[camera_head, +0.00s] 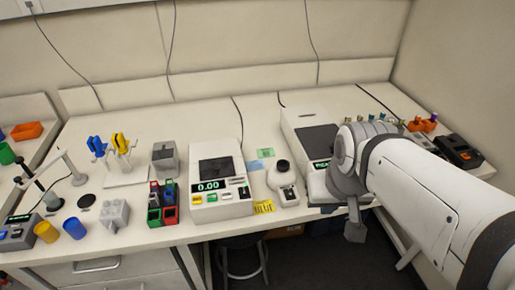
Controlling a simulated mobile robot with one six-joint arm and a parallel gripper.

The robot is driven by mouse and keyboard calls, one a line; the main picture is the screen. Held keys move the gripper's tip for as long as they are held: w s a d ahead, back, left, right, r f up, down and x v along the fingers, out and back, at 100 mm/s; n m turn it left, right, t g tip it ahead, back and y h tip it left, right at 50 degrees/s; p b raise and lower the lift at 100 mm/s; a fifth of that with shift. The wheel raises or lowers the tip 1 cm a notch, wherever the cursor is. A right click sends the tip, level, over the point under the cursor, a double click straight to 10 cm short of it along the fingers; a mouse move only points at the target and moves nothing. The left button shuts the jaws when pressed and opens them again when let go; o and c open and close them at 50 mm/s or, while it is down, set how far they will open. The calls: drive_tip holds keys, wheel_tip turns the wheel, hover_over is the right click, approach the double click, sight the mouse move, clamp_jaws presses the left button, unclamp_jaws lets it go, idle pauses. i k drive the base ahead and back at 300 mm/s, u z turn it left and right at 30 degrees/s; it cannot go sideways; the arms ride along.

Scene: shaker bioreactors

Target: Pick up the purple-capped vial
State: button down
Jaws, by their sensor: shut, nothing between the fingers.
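A small vial with a purple-looking cap (434,117) stands at the orange rack (421,125) at the right end of the bench. It is tiny in this view, and its lower part cannot be made out. My gripper (355,232) hangs down at the bench's front edge, right of centre. It is shut and empty, well to the left of the purple-capped vial and nearer to me. My white arm reaches in from the right and hides part of the bench in front of the vials.
Several other small capped vials (382,116) stand left of the orange rack. A black-and-orange device (458,152) sits at the far right. A stool (243,262) is under the bench.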

sight(433, 116)
drive_tip(key=z, duration=1.05)
drive_tip(key=k, duration=0.95)
drive_tip(key=z, duration=0.85)
drive_tip(key=i, duration=1.2)
drive_tip(key=u, duration=0.45)
drive_tip(key=i, duration=0.7)
drive_tip(key=u, duration=0.6)
